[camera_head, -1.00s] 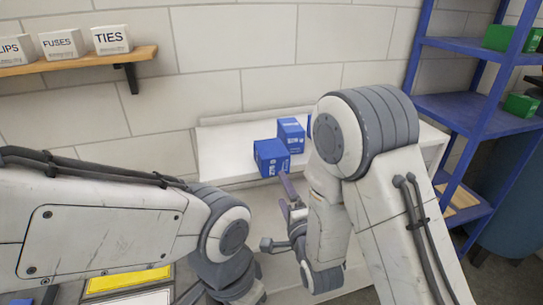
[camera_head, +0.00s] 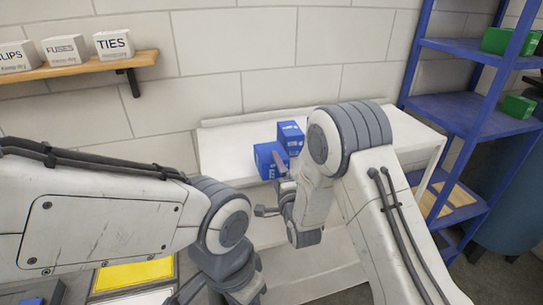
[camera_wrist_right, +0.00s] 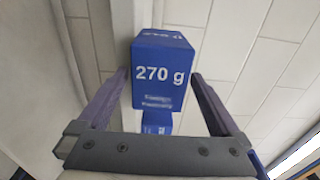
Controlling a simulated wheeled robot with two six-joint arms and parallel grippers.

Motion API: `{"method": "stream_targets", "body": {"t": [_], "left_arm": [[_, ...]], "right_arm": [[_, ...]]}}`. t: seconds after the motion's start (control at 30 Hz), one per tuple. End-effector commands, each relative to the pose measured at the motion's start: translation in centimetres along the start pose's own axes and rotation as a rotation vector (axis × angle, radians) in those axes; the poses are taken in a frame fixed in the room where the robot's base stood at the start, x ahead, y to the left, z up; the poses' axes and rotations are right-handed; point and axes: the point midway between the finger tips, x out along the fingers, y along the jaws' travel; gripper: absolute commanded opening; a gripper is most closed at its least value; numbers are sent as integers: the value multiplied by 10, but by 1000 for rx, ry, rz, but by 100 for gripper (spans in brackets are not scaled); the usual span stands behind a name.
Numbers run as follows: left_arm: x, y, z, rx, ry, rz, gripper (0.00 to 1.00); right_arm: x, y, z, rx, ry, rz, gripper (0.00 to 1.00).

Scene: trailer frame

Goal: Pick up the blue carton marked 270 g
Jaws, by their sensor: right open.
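The blue carton marked 270 g (camera_wrist_right: 161,75) is large in the right wrist view, with its white marking facing the camera. In the right wrist view, my right gripper's fingers (camera_wrist_right: 160,82) stand one on each side of the carton, and I see no clear contact. My left gripper is out of view; only the left arm shows.
The second blue carton (camera_head: 291,136) stands close behind the first. The white shelf (camera_head: 230,140) has bare room to the left. A wall is behind it. A blue rack (camera_head: 470,108) with green boxes stands at the right. A wooden wall shelf (camera_head: 85,66) holds white boxes.

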Motion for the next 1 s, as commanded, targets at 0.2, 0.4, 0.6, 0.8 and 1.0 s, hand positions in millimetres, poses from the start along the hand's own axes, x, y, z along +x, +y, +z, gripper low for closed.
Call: {"method": "stream_targets", "body": {"t": [0.2, 0.4, 0.6, 0.8, 1.0], "left_arm": [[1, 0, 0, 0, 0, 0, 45], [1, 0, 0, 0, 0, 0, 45], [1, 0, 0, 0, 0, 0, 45], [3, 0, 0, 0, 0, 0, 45], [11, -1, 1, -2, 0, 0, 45]], "right_arm": [[0, 1, 0, 0, 0, 1, 92], [0, 1, 0, 0, 0, 1, 16], [0, 0, 0, 0, 0, -2, 0], [0, -5, 0, 0, 0, -3, 0], [0, -27, 0, 1, 0, -8, 0]]}}
